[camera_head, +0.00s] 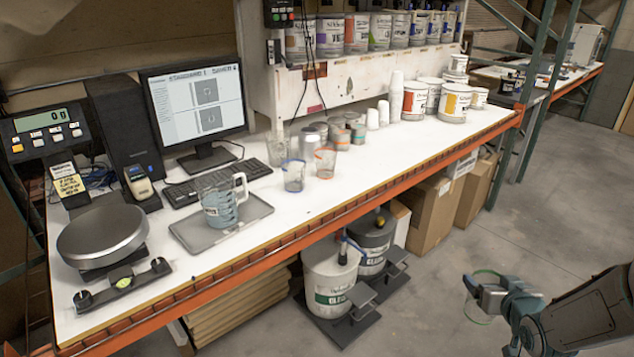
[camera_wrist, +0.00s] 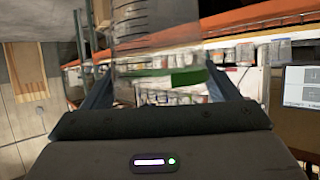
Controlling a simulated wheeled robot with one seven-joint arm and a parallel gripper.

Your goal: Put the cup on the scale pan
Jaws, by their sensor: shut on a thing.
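The scale pan (camera_head: 102,235) is a round grey metal plate at the left end of the bench, and it is empty. The scale display (camera_head: 50,132) reads 0 g. My gripper (camera_head: 490,297) is at the lower right, beyond the bench front and far from the scale. It is shut on a clear cup (camera_head: 484,279) with a green rim. In the wrist view the clear cup (camera_wrist: 155,35) shows dark measuring marks and a green band (camera_wrist: 172,79) between my fingers. The top of the wrist picture cuts off part of the cup.
A grey tray (camera_head: 250,208) holds a clear pitcher (camera_head: 222,204). Clear cups with blue (camera_head: 293,176) and orange (camera_head: 325,163) rims stand behind it. A monitor (camera_head: 195,100) and keyboard (camera_head: 215,183) are near the scale. Buckets (camera_head: 330,283) stand under the bench. The floor (camera_head: 540,185) at right is open.

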